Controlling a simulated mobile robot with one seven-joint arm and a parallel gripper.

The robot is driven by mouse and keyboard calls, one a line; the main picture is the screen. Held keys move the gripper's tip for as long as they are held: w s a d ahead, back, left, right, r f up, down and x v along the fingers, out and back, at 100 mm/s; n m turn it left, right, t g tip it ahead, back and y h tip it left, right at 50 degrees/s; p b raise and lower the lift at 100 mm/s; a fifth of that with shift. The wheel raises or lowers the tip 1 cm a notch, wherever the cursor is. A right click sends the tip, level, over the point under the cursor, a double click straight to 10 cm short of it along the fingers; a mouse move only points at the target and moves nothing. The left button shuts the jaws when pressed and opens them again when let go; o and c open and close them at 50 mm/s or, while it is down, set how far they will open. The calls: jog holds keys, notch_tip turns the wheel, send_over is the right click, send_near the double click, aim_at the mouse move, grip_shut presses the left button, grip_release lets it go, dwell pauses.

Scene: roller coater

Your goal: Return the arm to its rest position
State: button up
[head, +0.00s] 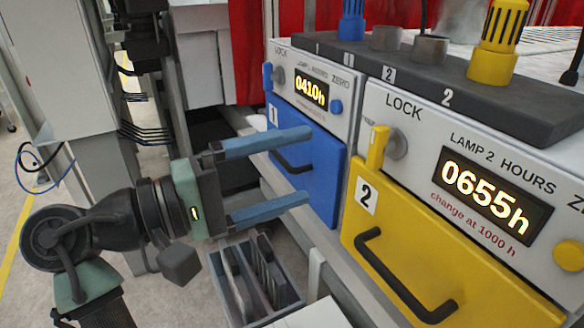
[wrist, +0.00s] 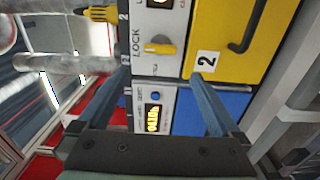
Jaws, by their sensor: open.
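My gripper (head: 265,175) is open, with its two blue-grey fingers spread apart and nothing between them. In the head view it points right, in front of the blue drawer (head: 318,180) marked 1, which has a dark handle; I cannot tell whether it touches. The wrist view shows both fingers (wrist: 165,100) reaching toward the panels, with the yellow drawer (wrist: 228,40) marked 2 beyond them. My arm comes in from the lower left of the head view, bent at a dark joint.
The lamp 1 display (head: 311,89) reads 0410h and the lamp 2 display (head: 494,190) reads 0655h. The yellow drawer's dark handle (head: 400,285) sticks out. A grey slotted bin (head: 254,280) stands below my gripper. Open floor (head: 25,215) shows at left.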

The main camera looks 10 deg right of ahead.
jog(key=w+a+r+m+t+y+p, duration=0.1)
jog(key=w+r+t+y, duration=0.4)
jog(key=r+t+y, duration=0.55)
jog(key=s+a+r+m+t+y, duration=0.2)
jog(key=s+r+t+y, duration=0.4)
jog(key=s+r+t, duration=0.4)
jog(key=s+a+r+p, duration=0.1)
jog(key=s+r, duration=0.2)
jog(key=r, duration=0.2)
jog(key=shift+s+r+m, duration=0.15)
jog(key=shift+s+m, duration=0.15)
jog(key=shift+m, duration=0.1)
jog(key=shift+a+t+y, duration=0.1)
jog(key=shift+t+y, duration=0.15)
